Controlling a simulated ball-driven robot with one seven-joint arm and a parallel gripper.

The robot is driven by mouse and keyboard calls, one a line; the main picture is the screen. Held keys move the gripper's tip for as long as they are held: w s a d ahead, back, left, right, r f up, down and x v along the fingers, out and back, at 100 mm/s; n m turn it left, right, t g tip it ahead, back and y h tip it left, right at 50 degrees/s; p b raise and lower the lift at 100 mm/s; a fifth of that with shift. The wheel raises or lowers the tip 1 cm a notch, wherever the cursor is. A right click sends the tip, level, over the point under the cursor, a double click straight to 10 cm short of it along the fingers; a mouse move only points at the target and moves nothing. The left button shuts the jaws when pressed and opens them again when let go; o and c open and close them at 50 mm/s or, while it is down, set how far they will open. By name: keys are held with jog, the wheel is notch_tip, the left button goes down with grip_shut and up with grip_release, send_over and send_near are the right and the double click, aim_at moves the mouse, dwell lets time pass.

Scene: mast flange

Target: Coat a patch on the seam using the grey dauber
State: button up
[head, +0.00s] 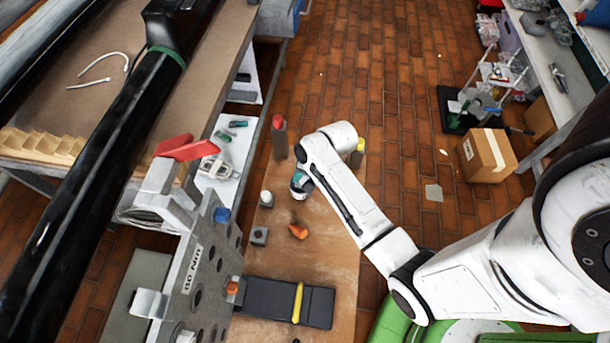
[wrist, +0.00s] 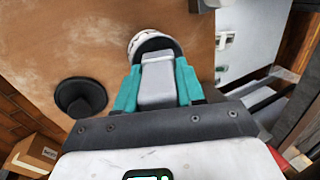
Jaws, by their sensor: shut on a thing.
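My gripper (wrist: 157,88) has its teal fingers shut on a grey block-like grip in the wrist view. This appears to be the grey dauber (wrist: 158,78). A dark round head with a whitish rim shows just beyond the grip, seemingly part of it. In the head view my gripper (head: 301,184) is low over the brown board, mostly covered by my wrist; whether the dauber touches the board I cannot tell. The metal flange (head: 196,265), marked 180 Nm, stands left of my gripper, apart from it. I cannot make out the seam for certain.
On the board (head: 325,245) are a red-topped grey container (head: 279,138), a yellow-topped one (head: 357,152), a grey block (head: 259,236), an orange piece (head: 298,231) and a black case (head: 262,297). A black round-based thing (wrist: 80,97) stands left of my gripper in the wrist view.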

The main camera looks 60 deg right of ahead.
jog(key=shift+r+p, duration=3.3)
